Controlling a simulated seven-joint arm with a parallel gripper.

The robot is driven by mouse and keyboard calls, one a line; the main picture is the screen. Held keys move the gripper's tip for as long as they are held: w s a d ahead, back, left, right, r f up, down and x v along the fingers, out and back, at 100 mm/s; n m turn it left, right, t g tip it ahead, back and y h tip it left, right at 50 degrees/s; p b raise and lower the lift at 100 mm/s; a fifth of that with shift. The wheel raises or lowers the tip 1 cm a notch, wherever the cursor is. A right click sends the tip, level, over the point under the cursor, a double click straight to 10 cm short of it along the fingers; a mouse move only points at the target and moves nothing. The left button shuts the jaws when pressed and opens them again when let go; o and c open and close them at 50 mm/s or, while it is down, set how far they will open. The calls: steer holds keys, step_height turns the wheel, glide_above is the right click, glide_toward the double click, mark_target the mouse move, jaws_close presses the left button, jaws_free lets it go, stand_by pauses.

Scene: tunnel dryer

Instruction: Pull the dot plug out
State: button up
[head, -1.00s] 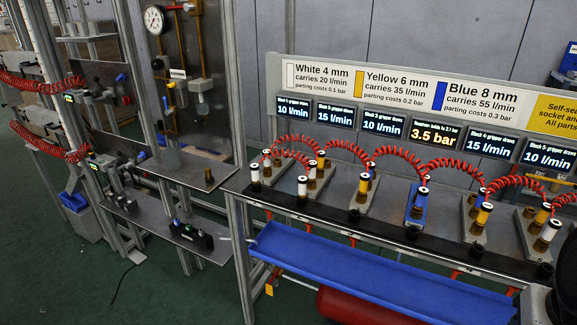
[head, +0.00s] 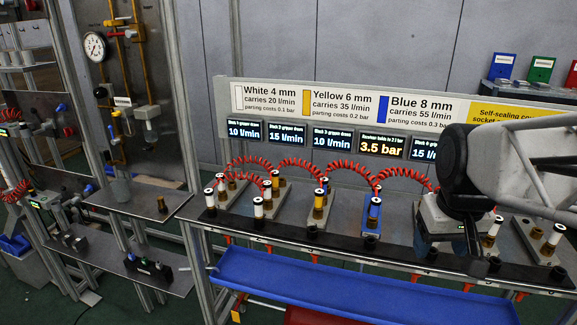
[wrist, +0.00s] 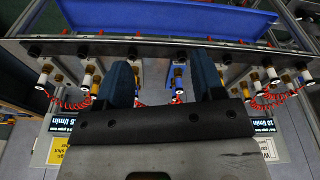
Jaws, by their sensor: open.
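Hose plugs with white, yellow or blue sleeves and pale tops stand on a row of blocks along the bench. White-sleeved plugs (head: 258,207) are at the left, a yellow-sleeved plug (head: 319,197) further right, then a blue-sleeved plug (head: 373,213) on a blue block. Any dot mark is too small to make out, so I cannot tell which is the dot plug. My gripper (head: 468,240) hangs over the bench's right part and hides a block there. In the wrist view my gripper (wrist: 164,78) is open and empty, with the blue block (wrist: 179,79) beyond its fingers.
Red coiled hoses (head: 300,164) loop between the plugs. A row of displays (head: 381,146) and a sign board (head: 345,103) stand behind. A blue tray (head: 350,285) lies below the front edge. A steel shelf unit (head: 135,197) is at the left.

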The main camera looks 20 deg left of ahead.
steer(key=w+a+r+n, duration=0.2)
steer(key=w+a+n, duration=0.2)
steer(key=w+a, duration=0.9)
steer(key=n+g, duration=0.2)
steer(key=n, duration=0.7)
glide_above(210, 199)
steer(key=w, duration=0.1)
step_height(210, 199, down, 13)
steer(key=shift+a+r, duration=0.1)
steer(key=shift+r, duration=0.1)
steer(key=shift+a+f, duration=0.1)
steer(key=shift+a, duration=0.25)
steer(key=shift+f, duration=3.95)
